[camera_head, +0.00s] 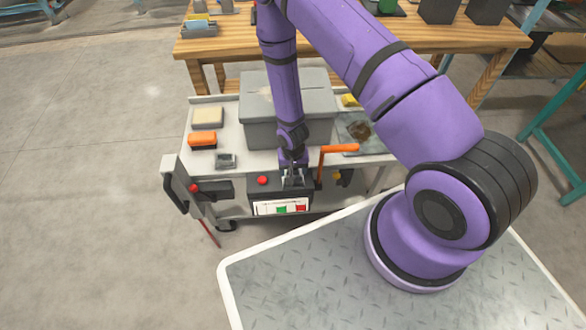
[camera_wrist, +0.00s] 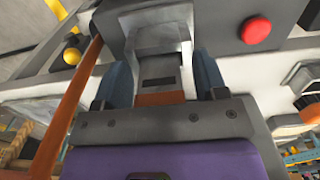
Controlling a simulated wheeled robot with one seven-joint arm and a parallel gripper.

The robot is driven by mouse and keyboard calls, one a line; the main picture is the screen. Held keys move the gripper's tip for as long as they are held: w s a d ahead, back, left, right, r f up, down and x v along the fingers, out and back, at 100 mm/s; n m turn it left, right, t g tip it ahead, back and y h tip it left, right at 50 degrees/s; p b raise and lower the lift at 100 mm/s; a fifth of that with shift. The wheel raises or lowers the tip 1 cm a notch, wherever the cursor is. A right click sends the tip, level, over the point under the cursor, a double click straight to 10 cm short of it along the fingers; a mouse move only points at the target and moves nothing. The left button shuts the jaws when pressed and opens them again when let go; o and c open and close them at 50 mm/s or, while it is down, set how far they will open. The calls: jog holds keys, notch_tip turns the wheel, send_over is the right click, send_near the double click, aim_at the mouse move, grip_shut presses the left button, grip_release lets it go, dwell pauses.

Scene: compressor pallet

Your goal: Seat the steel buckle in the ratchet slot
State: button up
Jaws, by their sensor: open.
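The ratchet (camera_head: 280,192) is a dark grey housing at the cart's front edge, with a red button and a green-and-red label. It also fills the top of the wrist view (camera_wrist: 225,22). Its bright metal slot (camera_wrist: 160,38) faces my gripper. The steel buckle (camera_wrist: 158,70), a grey plate with a dark slit and an orange strap end (camera_wrist: 160,98), lies at the slot mouth; how deep it sits I cannot tell. My gripper (camera_head: 293,176) is over the ratchet's top. In the wrist view its blue-grey fingers (camera_wrist: 163,68) are open, one on each side of the buckle, with visible gaps.
An orange lever (camera_head: 335,150) rises close to the right of my gripper. A large grey box (camera_head: 260,110) stands behind it on the cart. An orange brush (camera_head: 202,139), a pale sponge (camera_head: 208,117) and a small grey item (camera_head: 225,160) lie at left.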

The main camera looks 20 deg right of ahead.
notch_tip(320, 180, up, 13)
jog(key=shift+r, duration=0.1)
dwell(0.5)
jog(key=shift+w, duration=0.1)
jog(key=d+r+n+t, duration=0.1)
jog(key=d+r, duration=0.1)
jog(key=r, duration=1.3)
jog(key=d+r+n+t, duration=0.1)
jog(key=d+r+t, duration=0.1)
jog(key=r, duration=1.3)
jog(key=s+d+r+n+t, duration=0.1)
jog(key=s+d+r+t, duration=0.1)
jog(key=s+r, duration=1.7)
jog(key=shift+s+d+r+n, duration=0.3)
jog(key=shift+s+d, duration=0.15)
jog(key=shift+s, duration=0.7)
